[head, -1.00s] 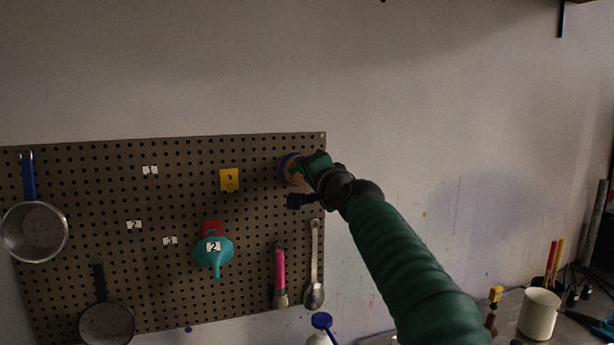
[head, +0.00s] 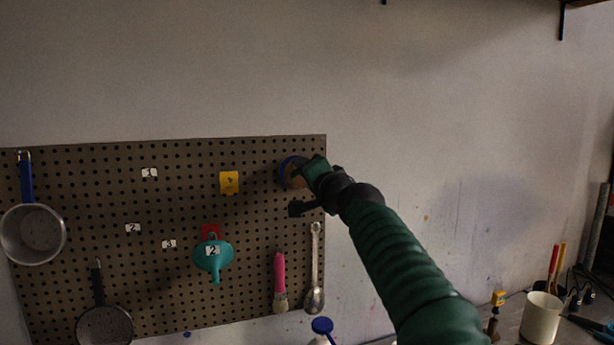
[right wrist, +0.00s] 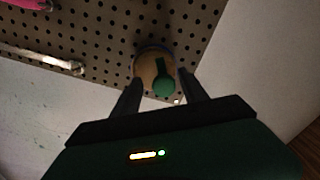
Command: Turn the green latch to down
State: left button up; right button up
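The green latch (right wrist: 162,80) sits on a round tan disc (right wrist: 147,66) on the pegboard, seen in the right wrist view. Its narrow end points to the top of that picture and its wider round end to the bottom. In the head view the blue-rimmed disc (head: 288,172) is at the board's upper right; my gripper hides part of it, and I cannot make out the latch there. My right gripper (right wrist: 158,82) is open, with one finger on each side of the latch; whether they touch it I cannot tell. My left gripper is not in view.
The pegboard (head: 100,215) holds a pan (head: 35,235), a teal funnel (head: 212,256), a yellow tag (head: 229,183), a pink-handled brush (head: 280,275) and a spoon (head: 315,270). A white cup (head: 540,318) stands on the bench at lower right. The wall right of the board is bare.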

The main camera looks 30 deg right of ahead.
jog(key=shift+s+r, duration=0.1)
jog(key=b+v, duration=0.6)
jog(key=v, duration=1)
jog(key=shift+s, duration=0.35)
jog(key=shift+d, duration=0.1)
